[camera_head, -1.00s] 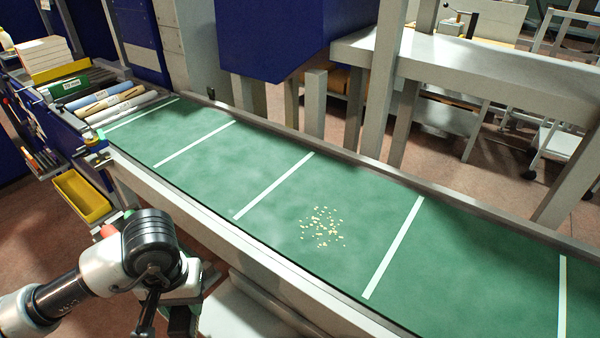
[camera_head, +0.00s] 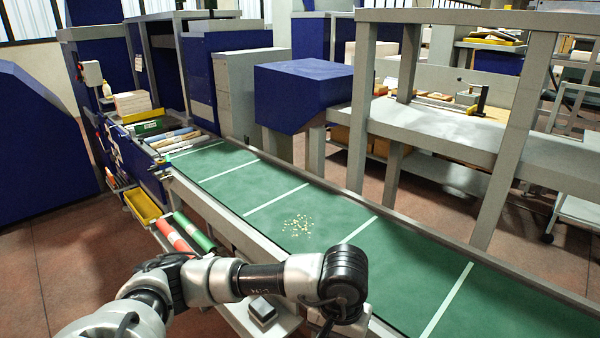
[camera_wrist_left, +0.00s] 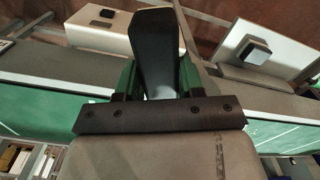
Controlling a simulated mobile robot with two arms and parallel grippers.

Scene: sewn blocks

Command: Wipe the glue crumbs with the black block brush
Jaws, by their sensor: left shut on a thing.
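The glue crumbs (camera_head: 297,225) lie as a loose pale patch on the green conveyor belt (camera_head: 335,212), between two white cross strips. My left arm reaches in from the lower left to the belt's near side, and its wrist hides the gripper in the head view. In the left wrist view my left gripper (camera_wrist_left: 156,88) is shut on a black block, which looks like the black block brush (camera_wrist_left: 153,45). The brush's bristles cannot be made out. My right gripper is not in view.
A dark block (camera_head: 262,312) sits on a pale surface below the belt's near rail. Red and green rolls and a yellow tray (camera_head: 143,207) are at the left. A blue box (camera_head: 303,90) overhangs the belt's far side. The belt around the crumbs is clear.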

